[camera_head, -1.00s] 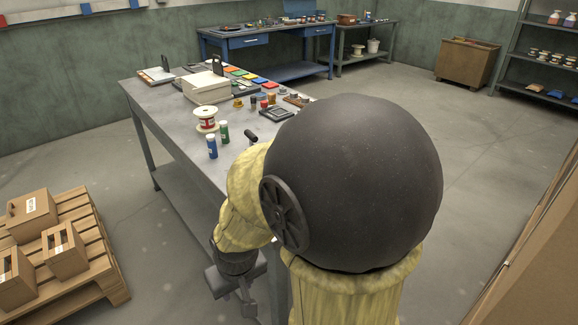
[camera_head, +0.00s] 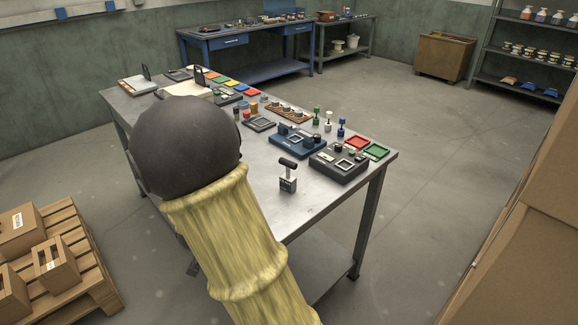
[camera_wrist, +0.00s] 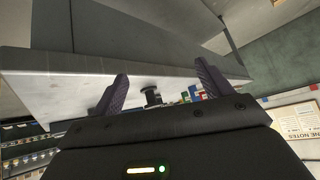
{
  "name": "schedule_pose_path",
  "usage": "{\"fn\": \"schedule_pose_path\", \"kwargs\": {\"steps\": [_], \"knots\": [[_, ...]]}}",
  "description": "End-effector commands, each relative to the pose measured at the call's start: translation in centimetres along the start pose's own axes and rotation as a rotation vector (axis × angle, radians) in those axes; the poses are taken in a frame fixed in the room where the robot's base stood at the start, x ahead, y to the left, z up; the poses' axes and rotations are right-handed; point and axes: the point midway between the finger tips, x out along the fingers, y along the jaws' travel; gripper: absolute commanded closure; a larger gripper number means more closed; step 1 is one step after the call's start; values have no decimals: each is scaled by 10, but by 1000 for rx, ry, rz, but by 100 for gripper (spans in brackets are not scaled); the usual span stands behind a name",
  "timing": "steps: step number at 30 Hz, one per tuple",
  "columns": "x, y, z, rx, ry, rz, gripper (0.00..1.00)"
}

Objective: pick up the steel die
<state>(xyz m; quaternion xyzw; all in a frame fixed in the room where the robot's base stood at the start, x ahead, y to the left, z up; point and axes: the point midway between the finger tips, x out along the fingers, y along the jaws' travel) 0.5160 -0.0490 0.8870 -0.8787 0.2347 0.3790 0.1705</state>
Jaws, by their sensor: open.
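A small steel block with a black T-shaped handle (camera_head: 288,183), which looks like the steel die, stands upright near the front edge of the grey table (camera_head: 262,190). My gripper (camera_wrist: 162,86) is open in the wrist view, with two dark fingers spread and nothing between them. A dark knobbed thing (camera_wrist: 152,97) shows beyond the fingers near the table; I cannot tell whether it is the die's handle. In the head view my arm hides most of the gripper, which is low beside the table's front side, left of the die.
Behind the block are a blue fixture (camera_head: 298,142), a dark grey fixture (camera_head: 340,163), red (camera_head: 357,143) and green (camera_head: 376,151) trays. Bare tabletop surrounds the block's front and left. A pallet with boxes (camera_head: 50,253) is at left; tall cardboard boxes (camera_head: 535,230) stand at right.

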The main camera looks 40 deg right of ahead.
Motion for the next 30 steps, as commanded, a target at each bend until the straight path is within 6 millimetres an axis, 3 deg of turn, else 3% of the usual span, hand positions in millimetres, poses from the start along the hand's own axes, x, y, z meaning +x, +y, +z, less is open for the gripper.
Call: {"fn": "schedule_pose_path", "kwargs": {"steps": [1, 3, 6, 12, 18, 30], "knots": [[-1, 3, -21, 34, 62, 53, 22], [16, 16, -32, 85, 161, 135, 22], [23, 37, -56, 141, 318, 270, 22], [6, 80, -92, 197, 664, 579, 22], [-19, 95, -101, 204, 845, 745, 22], [-19, 97, -102, 206, 855, 752, 22]]}}
